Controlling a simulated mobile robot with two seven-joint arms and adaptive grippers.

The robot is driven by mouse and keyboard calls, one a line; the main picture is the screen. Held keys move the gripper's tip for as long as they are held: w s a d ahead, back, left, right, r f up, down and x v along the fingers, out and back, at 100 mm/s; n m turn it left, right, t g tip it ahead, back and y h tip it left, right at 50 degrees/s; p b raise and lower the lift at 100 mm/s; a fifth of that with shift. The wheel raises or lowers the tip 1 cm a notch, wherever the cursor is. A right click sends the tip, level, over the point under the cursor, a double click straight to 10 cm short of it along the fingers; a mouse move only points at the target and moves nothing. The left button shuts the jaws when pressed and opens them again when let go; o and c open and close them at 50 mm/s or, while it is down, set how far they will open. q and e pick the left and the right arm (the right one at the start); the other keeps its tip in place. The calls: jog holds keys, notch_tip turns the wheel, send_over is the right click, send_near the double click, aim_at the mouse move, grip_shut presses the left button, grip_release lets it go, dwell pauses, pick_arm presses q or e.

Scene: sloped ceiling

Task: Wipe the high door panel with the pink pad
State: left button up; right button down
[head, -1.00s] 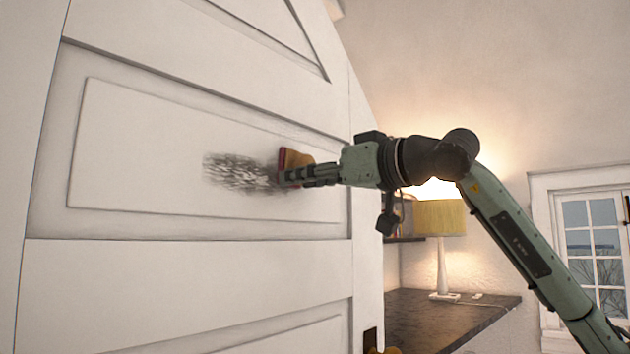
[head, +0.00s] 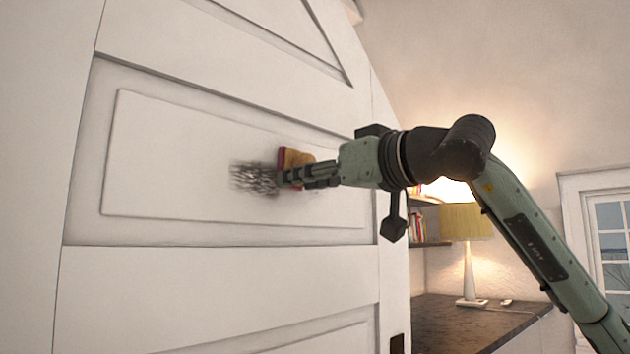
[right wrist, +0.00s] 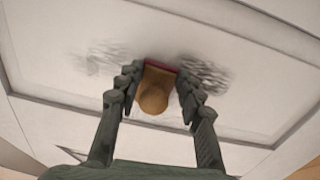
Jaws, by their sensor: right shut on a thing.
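The high door panel (head: 160,150) is a white recessed rectangle on the white door. A dark streaky smudge (head: 252,178) lies on it just left of the pad. The pad (head: 299,158) has a pinkish-red face and a tan grip, and its face is against the panel or very close to it. My right gripper (head: 291,177) is shut on the pad's grip. In the right wrist view the tan grip (right wrist: 154,97) sits between the fingers, with a darker smudge (right wrist: 206,73) to the right and a fainter one (right wrist: 98,58) to the left. My left gripper is not in view.
A dark countertop (head: 480,322) with a lit yellow-shaded lamp (head: 467,222) stands right of the door, below my arm. Shelves with books (head: 418,228) are behind the door edge. A window (head: 612,240) is at the far right.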

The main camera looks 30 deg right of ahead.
jog(key=shift+s+a, duration=0.5)
jog(key=shift+a, duration=1.05)
jog(key=shift+s+a, duration=0.45)
jog(key=shift+a, duration=1.05)
jog(key=shift+s+a, duration=0.5)
jog(key=shift+a, duration=1.05)
jog(key=shift+s+a+r, duration=0.1)
jog(key=shift+r, duration=0.05)
jog(key=shift+w+d+r, duration=0.1)
jog(key=shift+w+d, duration=1.05)
jog(key=shift+d, duration=2.45)
jog(key=shift+w+d+f, duration=0.1)
jog(key=shift+w+d, duration=1.1)
jog(key=shift+d, duration=2.35)
jog(key=shift+w+d+r, duration=0.1)
jog(key=shift+w+d, duration=1.05)
jog(key=shift+d, duration=2.45)
jog(key=shift+s+a, duration=0.8)
jog(key=shift+a, duration=1.65)
jog(key=shift+s+a, duration=0.75)
jog(key=shift+a, duration=1.7)
jog(key=shift+s+a, duration=0.8)
jog(key=shift+a, duration=1.65)
